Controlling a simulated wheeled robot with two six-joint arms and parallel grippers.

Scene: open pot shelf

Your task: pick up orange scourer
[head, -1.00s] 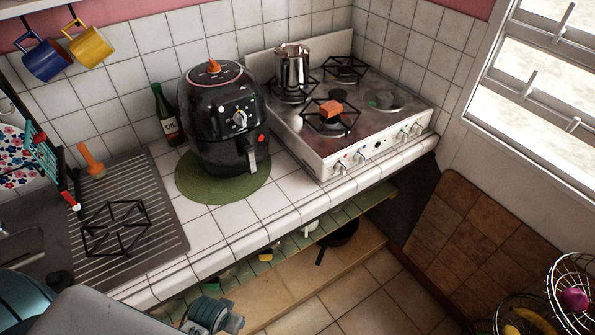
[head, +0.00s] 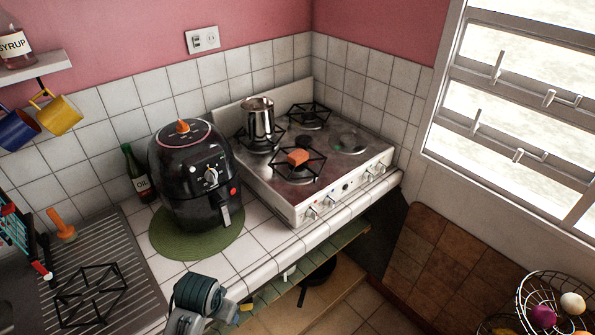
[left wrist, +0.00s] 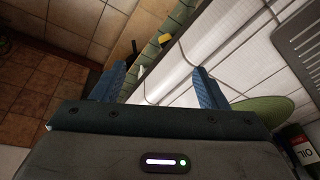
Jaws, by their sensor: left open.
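The orange scourer (head: 298,157) is a small block resting on the black grate of the stove's front left burner in the head view. It does not show in the left wrist view. My left arm comes in at the bottom of the head view, in front of the counter's front edge and well short of the scourer. My left gripper (left wrist: 158,75) is open in the left wrist view, its two blue fingers apart and nothing between them. My right gripper is in neither view.
A black air fryer (head: 190,175) on a green mat (head: 165,240) stands left of the stove (head: 300,205). A metal pot (head: 258,122) sits on the burner behind the scourer. An oil bottle (head: 136,172) stands by the wall. A loose grate (head: 90,293) lies on the drainboard.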

